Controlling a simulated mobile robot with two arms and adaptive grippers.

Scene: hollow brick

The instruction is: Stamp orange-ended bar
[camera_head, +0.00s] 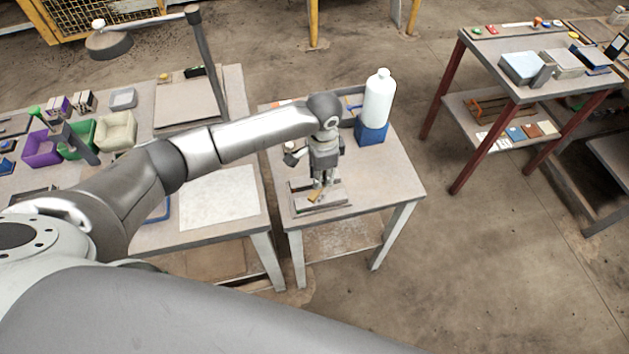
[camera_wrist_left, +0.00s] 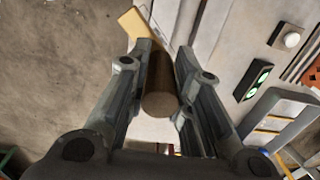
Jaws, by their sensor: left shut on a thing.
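My left gripper (camera_head: 318,187) points down over the small middle table, above a flat grey fixture (camera_head: 332,203). In the left wrist view its fingers (camera_wrist_left: 160,85) are shut on a brown, round-ended cylinder (camera_wrist_left: 160,92), seen end-on; I cannot tell whether it is a stamp handle. A yellow-orange piece (camera_wrist_left: 140,25) shows just beyond the fingertips. My right gripper is out of view.
A white bottle (camera_head: 378,98) stands on a blue block (camera_head: 371,132) behind the gripper. The left table (camera_head: 245,215) holds purple, green and beige bins and a post. A red-legged table (camera_head: 490,50) with small boxes stands at the right. The middle table's front right is clear.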

